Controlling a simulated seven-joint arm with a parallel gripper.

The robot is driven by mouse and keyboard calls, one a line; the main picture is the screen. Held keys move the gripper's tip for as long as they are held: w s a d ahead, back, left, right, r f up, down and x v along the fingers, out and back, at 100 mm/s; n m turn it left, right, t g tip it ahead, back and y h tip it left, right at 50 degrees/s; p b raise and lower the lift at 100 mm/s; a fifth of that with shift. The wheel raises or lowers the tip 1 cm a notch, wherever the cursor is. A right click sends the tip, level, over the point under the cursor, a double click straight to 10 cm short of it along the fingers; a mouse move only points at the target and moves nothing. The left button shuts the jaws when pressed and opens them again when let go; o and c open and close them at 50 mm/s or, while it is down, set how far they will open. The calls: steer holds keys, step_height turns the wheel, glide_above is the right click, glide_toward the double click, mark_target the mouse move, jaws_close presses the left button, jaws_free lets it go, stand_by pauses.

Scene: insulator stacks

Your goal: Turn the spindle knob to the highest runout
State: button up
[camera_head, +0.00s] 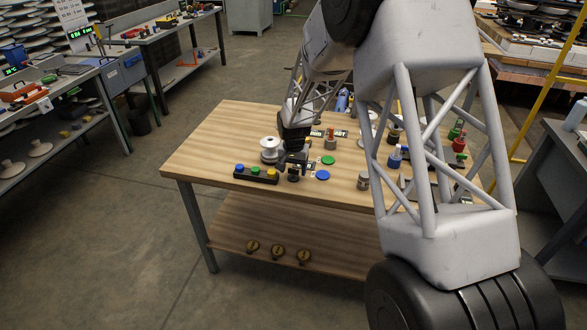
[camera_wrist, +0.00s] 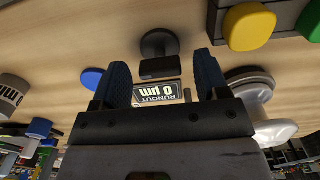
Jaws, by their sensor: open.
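The dark round knob (camera_wrist: 159,46) stands on the wooden table, just beyond my gripper's fingertips in the wrist view. It also shows in the head view (camera_head: 293,177), below my gripper (camera_head: 292,160). My gripper (camera_wrist: 161,66) is open, its two blue-padded fingers apart with nothing held. The knob appears between and beyond the fingertips, with no clear contact. A runout display (camera_wrist: 158,91) between the fingers appears upside down and reads 0 µm. A white insulator (camera_head: 269,145) stands on a round base to the left of my gripper in the head view.
A black button box (camera_head: 256,176) with blue, green and yellow buttons lies near the front table edge. Green (camera_head: 328,160) and blue (camera_head: 323,175) discs lie right of the knob. A grey cylinder (camera_head: 363,181) stands farther right. The table's front left is clear.

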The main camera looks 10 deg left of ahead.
steer(key=c, duration=0.9)
steer(key=shift+n, duration=0.5)
steer(key=n, duration=0.3)
steer(key=shift+n, duration=0.3)
steer(key=n, duration=0.3)
steer(key=shift+n, duration=0.3)
steer(key=n, duration=0.3)
steer(key=shift+n, duration=2)
